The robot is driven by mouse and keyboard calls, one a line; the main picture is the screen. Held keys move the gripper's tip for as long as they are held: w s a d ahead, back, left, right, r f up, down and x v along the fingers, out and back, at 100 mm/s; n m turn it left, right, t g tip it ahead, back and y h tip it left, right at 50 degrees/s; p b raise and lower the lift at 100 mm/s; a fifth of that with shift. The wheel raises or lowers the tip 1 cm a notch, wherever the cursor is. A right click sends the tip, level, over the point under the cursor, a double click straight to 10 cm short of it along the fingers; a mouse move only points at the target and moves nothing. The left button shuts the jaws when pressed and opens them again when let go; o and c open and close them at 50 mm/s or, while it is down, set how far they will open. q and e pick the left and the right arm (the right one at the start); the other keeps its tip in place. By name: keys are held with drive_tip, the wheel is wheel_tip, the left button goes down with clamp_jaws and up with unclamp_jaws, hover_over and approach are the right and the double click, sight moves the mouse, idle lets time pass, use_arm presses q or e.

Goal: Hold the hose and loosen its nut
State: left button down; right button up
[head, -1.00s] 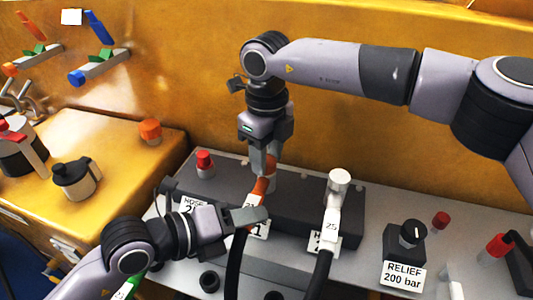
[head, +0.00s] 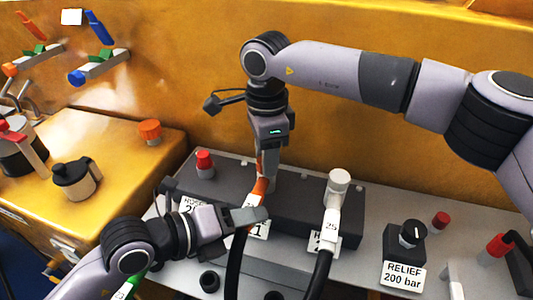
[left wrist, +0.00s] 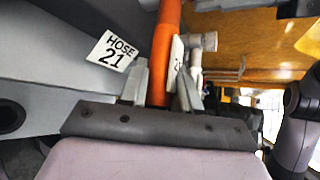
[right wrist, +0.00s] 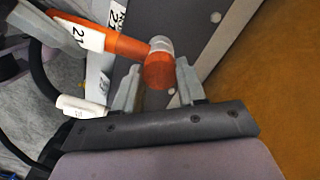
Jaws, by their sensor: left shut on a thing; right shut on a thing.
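The orange hose end (head: 260,187) rises from a black hose (head: 234,262) at the hose block and carries a white 21 tag. My left gripper (head: 262,216) is shut on this hose; the left wrist view shows the orange hose (left wrist: 163,50) between its fingers. My right gripper (head: 267,160) points down from above and is shut on the orange nut (right wrist: 160,72) at the hose's end. A grey fitting (right wrist: 161,44) shows just beyond the nut. The fingers partly hide the nut in the head view.
A white hose end (head: 332,215) tagged 25 stands close on the right. A red cap (head: 205,163) is on the left of the dark block (head: 305,205). A relief knob (head: 412,233) stands farther right. The yellow wall (head: 400,120) is behind.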

drive_tip(key=shift+n, duration=1.6)
drive_tip(key=o, duration=1.1)
drive_tip(key=shift+c, duration=0.2)
wheel_tip(320, 180, up, 12)
use_arm(q)
drive_tip(key=c, duration=0.7)
unclamp_jaws()
drive_tip(key=shift+c, duration=0.2)
